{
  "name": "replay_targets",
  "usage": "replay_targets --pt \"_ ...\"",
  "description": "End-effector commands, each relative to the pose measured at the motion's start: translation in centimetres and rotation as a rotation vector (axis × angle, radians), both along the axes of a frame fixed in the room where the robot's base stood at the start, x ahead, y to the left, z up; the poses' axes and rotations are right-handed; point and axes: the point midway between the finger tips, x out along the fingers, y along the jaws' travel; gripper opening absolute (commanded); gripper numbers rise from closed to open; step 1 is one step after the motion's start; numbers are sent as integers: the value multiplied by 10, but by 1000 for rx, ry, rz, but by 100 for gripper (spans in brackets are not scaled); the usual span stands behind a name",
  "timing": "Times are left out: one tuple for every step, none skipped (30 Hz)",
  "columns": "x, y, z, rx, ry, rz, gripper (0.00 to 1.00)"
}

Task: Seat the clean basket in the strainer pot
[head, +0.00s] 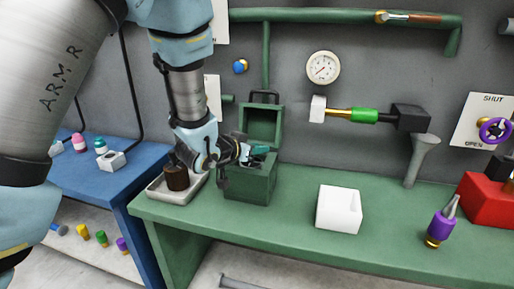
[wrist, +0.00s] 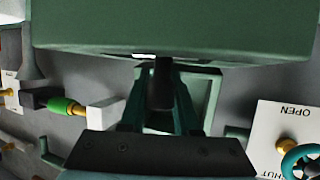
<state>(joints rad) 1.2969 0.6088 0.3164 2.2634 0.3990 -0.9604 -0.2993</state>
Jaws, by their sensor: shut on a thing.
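The strainer pot (head: 249,186) is a green box on the green bench, with its hinged lid (head: 262,124) standing open behind it. My gripper (head: 258,152) reaches in from the left at the pot's mouth. In the wrist view its teal fingers (wrist: 160,95) are shut on a narrow dark piece (wrist: 162,85), which I take as the handle of the clean basket. The basket's body is hidden, so I cannot tell how deep it sits or whether it is level. The pot's green wall (wrist: 170,28) fills the top of the wrist view.
A brown, dirty-looking basket (head: 177,178) stands in a pale tray (head: 163,195) left of the pot. A wall gauge (head: 323,67) and green-sleeved valve handle (head: 364,115) are above the bench.

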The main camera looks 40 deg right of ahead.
Motion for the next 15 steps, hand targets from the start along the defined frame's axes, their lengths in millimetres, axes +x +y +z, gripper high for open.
replay_targets --pt "0 0 0 -1 0 0 0" --pt "0 0 -1 -1 0 0 0" --pt "0 0 -3 -1 0 0 0" --pt "0 0 -4 -1 0 0 0" --pt "0 0 -4 0 0 0 31" --pt "0 0 -3 0 0 0 36" --pt "0 0 -3 0 0 0 39" --pt "0 0 -3 0 0 0 43" --pt "0 0 -3 0 0 0 47" --pt "0 0 -3 0 0 0 50" --pt "0 0 -3 0 0 0 54" --pt "0 0 -3 0 0 0 58" --pt "0 0 -3 0 0 0 60" --pt "0 0 -3 0 0 0 60" --pt "0 0 -3 0 0 0 60"
